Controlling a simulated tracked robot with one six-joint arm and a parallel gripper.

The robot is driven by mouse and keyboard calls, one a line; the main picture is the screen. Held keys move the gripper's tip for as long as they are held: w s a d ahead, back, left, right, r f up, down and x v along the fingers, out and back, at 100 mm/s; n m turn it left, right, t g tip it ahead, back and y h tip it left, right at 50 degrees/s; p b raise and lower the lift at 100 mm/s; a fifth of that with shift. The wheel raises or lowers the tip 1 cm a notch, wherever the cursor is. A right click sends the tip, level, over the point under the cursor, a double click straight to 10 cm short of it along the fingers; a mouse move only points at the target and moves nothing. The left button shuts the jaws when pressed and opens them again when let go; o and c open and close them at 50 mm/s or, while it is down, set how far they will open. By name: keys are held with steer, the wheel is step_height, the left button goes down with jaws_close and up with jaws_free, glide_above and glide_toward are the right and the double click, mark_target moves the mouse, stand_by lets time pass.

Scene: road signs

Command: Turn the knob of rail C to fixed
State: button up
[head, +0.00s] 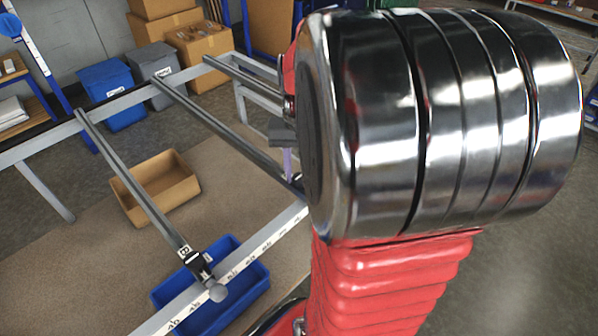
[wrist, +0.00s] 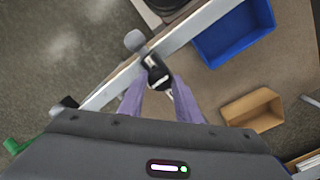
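Several grey rails cross a metal frame in the head view. The front rail (head: 130,180) has a tag that looks like B and a round grey knob (head: 218,292) at its near end. My gripper (head: 287,163) is partly hidden by my arm and is at the near end of the middle rail (head: 215,125), whose letter I cannot read. In the wrist view my gripper (wrist: 158,80) has its two purple fingers apart, either side of a black clamp piece (wrist: 155,64). A round grey knob (wrist: 135,40) sticks out past the beam there. Firm contact is not visible.
A blue bin (head: 240,262) and a cardboard box (head: 172,201) sit below the frame. The near beam (head: 265,240) carries scale marks. A third rail (head: 242,76) runs behind, its near end hidden. Blue and grey bins and boxes stand at the back.

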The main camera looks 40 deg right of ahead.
steer(key=o, duration=0.4)
step_height(320, 180, up, 14)
steer(key=shift+f, duration=0.15)
stand_by(0.6)
stand_by(0.4)
